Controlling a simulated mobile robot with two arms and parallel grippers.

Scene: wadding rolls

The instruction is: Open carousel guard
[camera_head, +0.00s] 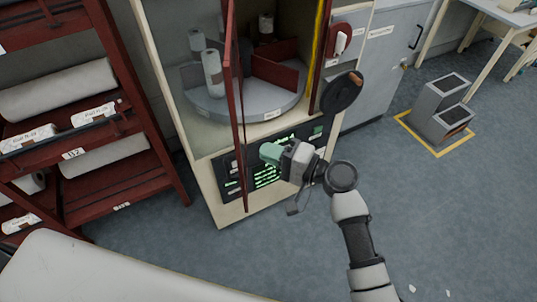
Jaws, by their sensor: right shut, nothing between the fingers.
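The carousel guard (236,85) is a red-framed clear door on the front of a cream cabinet. It stands swung out toward me, with its edge seen nearly side-on. My left gripper is not in view.
A red rack (165,160) with large white rolls and labels stands at the left. A grey double-topped pedestal (437,105) stands in a yellow floor outline at the right. A desk is at the top right. The blue-grey floor between is mostly clear.

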